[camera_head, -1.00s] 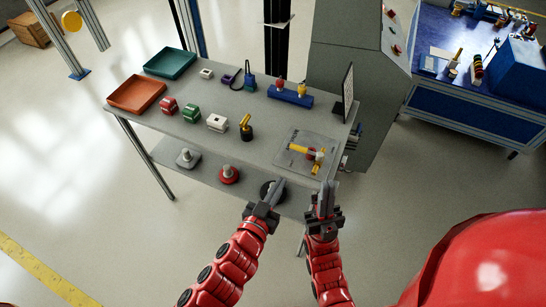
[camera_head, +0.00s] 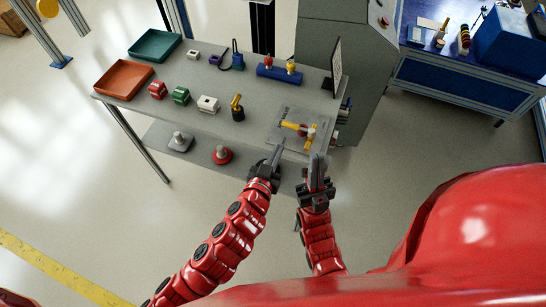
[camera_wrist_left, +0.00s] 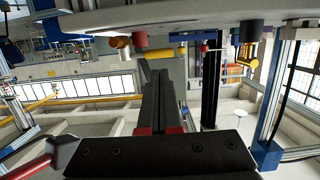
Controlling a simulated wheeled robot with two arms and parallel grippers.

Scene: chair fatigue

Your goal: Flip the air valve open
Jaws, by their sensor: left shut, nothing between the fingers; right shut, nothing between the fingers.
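A valve with a yellow lever (camera_head: 293,126) and a red part sits on a grey plate (camera_head: 284,112) at the right front of the table; I take it for the air valve. The lever lies nearly flat, pointing left. My left gripper (camera_head: 279,148) is shut and empty at the table's front edge, just in front of and left of the valve. Its dark fingers (camera_wrist_left: 160,78) also show in the left wrist view, apparently upside down, with a yellow cylinder beyond. My right gripper (camera_head: 318,157) is shut and empty, in front of the plate.
The grey table (camera_head: 150,105) holds an orange tray (camera_head: 124,78), a teal tray (camera_head: 155,45), a black-and-yellow lever valve (camera_head: 237,107) and a blue block with knobs (camera_head: 279,74). A red button (camera_head: 222,155) is on the lower shelf.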

